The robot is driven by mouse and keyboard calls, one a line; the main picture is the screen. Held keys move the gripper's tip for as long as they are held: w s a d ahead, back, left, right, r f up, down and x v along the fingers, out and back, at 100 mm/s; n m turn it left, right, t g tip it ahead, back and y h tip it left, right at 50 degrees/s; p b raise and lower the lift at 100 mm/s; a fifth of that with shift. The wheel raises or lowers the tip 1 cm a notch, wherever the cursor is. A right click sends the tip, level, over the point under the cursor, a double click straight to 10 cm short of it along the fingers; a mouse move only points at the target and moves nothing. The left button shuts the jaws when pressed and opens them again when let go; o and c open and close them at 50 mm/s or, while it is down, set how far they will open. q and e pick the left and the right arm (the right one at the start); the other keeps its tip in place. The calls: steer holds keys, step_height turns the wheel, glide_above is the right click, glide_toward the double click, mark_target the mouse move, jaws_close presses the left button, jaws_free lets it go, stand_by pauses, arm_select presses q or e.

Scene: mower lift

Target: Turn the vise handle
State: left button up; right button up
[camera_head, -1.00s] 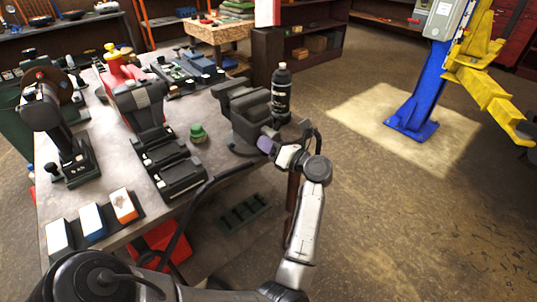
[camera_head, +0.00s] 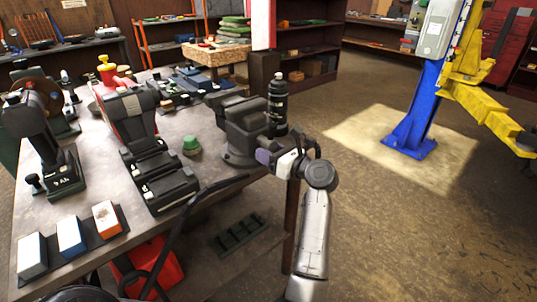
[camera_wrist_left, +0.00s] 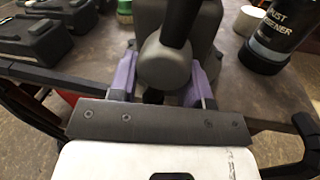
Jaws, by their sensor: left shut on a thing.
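The dark grey vise (camera_head: 238,145) stands at the right edge of the workbench. In the left wrist view its round screw end (camera_wrist_left: 165,62) fills the middle, and the dark handle bar (camera_wrist_left: 177,22) sticks up from it, away from my gripper. My left gripper (camera_head: 266,156) is at the vise's front side, just off the bench edge. In the left wrist view its purple fingers (camera_wrist_left: 162,75) lie on both sides of the round screw end, closed on it. My right gripper is not in view.
A black bottle (camera_head: 278,103) stands right behind the vise, close to my gripper. A green knob-like item (camera_head: 191,147) and black battery packs (camera_head: 168,190) sit left of the vise on the workbench (camera_head: 205,175). Open floor lies to the right, before the blue lift post (camera_head: 412,135).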

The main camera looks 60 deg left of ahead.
arm_select(q)
steer(key=shift+r, duration=0.1)
steer(key=o, duration=0.9)
steer(key=shift+d, duration=0.1)
steer(key=shift+p+v, duration=1.15)
steer(key=shift+v, duration=5.75)
